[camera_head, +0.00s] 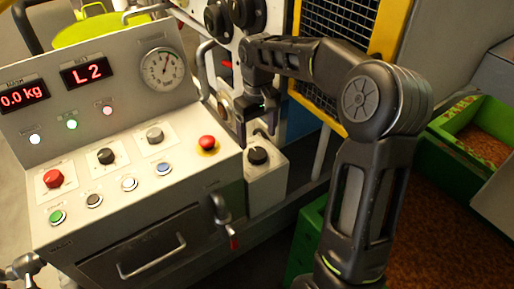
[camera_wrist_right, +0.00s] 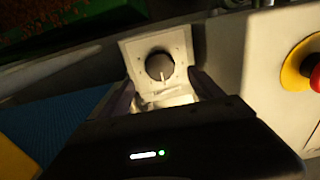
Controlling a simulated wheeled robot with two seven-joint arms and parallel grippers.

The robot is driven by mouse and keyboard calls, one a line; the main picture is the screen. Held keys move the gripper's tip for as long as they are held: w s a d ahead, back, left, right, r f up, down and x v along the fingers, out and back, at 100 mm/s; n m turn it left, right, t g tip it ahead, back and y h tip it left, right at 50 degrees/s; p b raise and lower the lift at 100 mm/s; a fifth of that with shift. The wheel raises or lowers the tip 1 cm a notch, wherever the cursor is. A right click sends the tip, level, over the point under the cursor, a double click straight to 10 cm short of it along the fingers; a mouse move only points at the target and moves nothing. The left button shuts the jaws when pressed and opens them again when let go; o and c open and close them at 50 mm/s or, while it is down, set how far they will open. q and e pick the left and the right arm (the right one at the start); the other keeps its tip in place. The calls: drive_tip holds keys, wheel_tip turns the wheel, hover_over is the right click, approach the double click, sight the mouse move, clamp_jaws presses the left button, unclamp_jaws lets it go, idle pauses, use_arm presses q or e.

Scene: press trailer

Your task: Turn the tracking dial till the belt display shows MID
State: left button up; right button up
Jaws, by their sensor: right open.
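The belt display (camera_head: 86,72) on the grey console reads L2 in red. A black dial (camera_head: 258,156), which looks like the tracking dial, sits on a small grey box to the right of the console. It also shows in the right wrist view (camera_wrist_right: 159,66) on a pale plate, its white mark pointing down in the picture. My right gripper (camera_head: 256,126) is open and just above the dial in the head view. In the wrist view its fingers (camera_wrist_right: 165,88) are apart, with the dial between and beyond them; I see no contact.
A red mushroom button (camera_head: 207,143) on a yellow base is close to the left of the dial. A lever with a red tip (camera_head: 226,221) hangs below it. The console carries several knobs and buttons, a round gauge (camera_head: 162,70) and another display (camera_head: 22,95) reading 0.0 kg.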

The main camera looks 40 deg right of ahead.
sight(257, 153)
wheel_tip(257, 153, down, 6)
drive_tip(key=shift+f+p, duration=0.15)
drive_tip(key=shift+p, duration=0.2)
drive_tip(key=c, duration=1.4)
